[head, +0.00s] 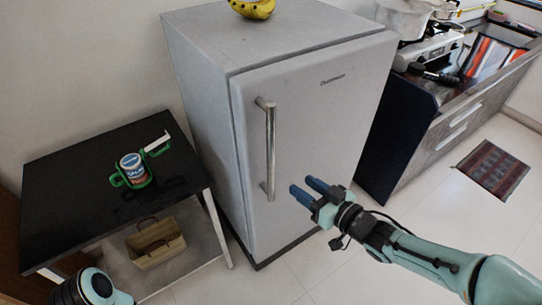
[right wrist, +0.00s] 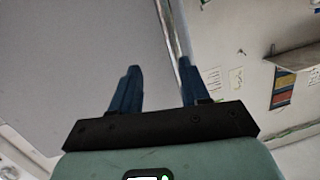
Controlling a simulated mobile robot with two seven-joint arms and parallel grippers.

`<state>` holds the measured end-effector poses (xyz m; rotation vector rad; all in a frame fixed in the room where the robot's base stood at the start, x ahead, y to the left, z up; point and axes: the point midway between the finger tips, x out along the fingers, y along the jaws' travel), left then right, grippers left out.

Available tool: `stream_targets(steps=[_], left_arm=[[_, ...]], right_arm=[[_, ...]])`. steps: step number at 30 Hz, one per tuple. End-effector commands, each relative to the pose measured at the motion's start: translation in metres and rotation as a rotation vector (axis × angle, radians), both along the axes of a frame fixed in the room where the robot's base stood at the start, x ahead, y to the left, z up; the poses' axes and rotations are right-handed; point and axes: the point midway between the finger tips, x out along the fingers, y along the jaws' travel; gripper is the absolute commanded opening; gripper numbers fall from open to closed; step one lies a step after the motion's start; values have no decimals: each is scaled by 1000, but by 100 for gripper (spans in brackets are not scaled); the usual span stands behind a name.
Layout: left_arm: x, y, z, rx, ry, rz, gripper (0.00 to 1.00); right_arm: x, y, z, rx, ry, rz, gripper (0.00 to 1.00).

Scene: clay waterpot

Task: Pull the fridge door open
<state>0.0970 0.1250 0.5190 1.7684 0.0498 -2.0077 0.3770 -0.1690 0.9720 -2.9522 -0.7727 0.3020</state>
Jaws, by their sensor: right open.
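The grey fridge (head: 210,110) stands in the middle of the head view. Its door (head: 310,110) is shut against the body. A vertical metal handle (head: 270,150) is on the left side of the door. My right gripper (head: 306,190) is open and empty, just right of the handle's lower end, fingers pointing left towards it. In the head view it looks apart from the handle. Its two blue fingers also show spread in the right wrist view (right wrist: 160,68), with a grey surface beyond. My left gripper is not in view; only part of my left arm shows at bottom left.
A black table (head: 80,180) left of the fridge holds a can (head: 132,168) in a green holder. A basket (head: 156,243) sits on its lower shelf. Bananas (head: 252,8) lie on the fridge. Counter drawers (head: 460,115) stand at right. Floor before the fridge is clear.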

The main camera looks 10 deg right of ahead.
Motion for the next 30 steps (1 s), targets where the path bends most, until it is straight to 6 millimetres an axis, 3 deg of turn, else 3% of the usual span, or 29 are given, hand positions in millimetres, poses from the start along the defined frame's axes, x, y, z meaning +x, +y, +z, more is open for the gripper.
stream_targets(steps=[1, 3, 7, 14, 24, 30], left_arm=[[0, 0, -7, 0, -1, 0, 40], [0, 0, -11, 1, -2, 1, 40], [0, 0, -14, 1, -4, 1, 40], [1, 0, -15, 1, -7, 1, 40], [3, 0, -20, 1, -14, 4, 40], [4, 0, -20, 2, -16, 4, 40]], right_arm=[[-7, -1, 21, -2, -70, 21, 46], [-16, -2, 45, -6, -138, 49, 46], [-26, -3, 67, -12, -202, 78, 46], [-11, 9, 70, -14, -212, 87, 46], [48, 50, 70, -13, -211, 86, 46], [73, 66, 70, -15, -212, 84, 46]])
